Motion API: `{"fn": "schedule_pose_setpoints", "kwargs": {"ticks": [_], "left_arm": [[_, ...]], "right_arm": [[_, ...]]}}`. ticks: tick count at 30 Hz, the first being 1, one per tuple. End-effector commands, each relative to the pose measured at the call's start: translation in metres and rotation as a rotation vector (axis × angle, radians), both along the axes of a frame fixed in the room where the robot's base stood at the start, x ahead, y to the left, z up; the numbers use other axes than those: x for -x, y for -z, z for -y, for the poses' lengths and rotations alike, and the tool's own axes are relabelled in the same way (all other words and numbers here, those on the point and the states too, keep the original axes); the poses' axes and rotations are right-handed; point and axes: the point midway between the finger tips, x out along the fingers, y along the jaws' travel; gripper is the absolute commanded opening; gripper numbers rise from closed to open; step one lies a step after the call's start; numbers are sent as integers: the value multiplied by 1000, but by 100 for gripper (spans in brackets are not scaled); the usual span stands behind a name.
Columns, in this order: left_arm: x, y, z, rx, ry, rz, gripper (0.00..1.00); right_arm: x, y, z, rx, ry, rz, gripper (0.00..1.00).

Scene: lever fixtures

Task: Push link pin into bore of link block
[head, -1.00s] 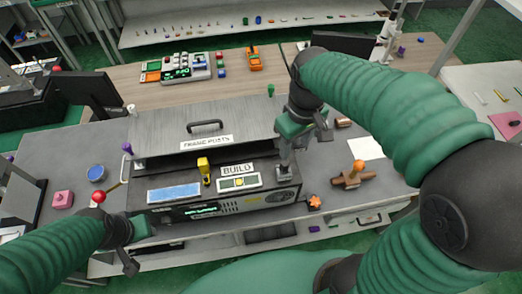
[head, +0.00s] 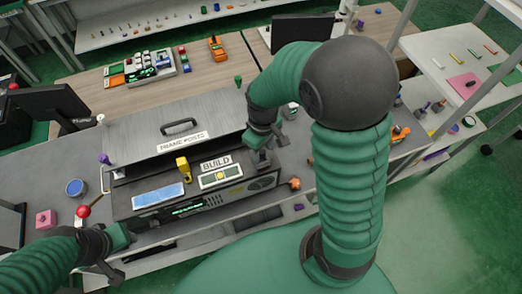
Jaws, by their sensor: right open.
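I cannot identify the link pin or the link block with certainty. A small orange piece (head: 294,184) lies on the bench just right of the black machine (head: 190,196). My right gripper (head: 262,158) is open over the machine's back right corner, beside the BUILD panel; whether it touches the machine is unclear. My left gripper (head: 118,250) is low at the machine's front left, below the red-knobbed lever (head: 84,211); its jaws are too dark and small to read. My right arm hides much of the bench on the right, including where a brown fixture with an orange knob stood.
An orange object (head: 399,134) and a pink mat (head: 463,84) are at right. A blue jar (head: 76,188) and pink block (head: 46,219) are at left.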

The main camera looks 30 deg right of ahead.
Motion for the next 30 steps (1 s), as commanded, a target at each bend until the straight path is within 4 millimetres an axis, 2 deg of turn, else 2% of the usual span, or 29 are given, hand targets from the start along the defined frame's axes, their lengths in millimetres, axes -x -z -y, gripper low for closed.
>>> {"fn": "schedule_pose_setpoints", "kwargs": {"ticks": [3, 8, 18, 20, 30], "left_arm": [[0, -1, 0, 0, 0, 0, 36], [0, 0, 0, 0, 0, -1, 36], [0, 0, 0, 0, 0, -1, 36], [0, 0, 0, 0, 0, -1, 36], [0, -1, 0, 0, 0, -1, 36]], "right_arm": [[0, 9, 0, 0, 0, 0, 49], [-1, 9, 0, 0, 0, 1, 49], [-1, 9, 0, 0, 0, 1, 6], [-1, 9, 0, 0, 0, 1, 0], [-1, 8, 0, 0, 0, 1, 0]]}}
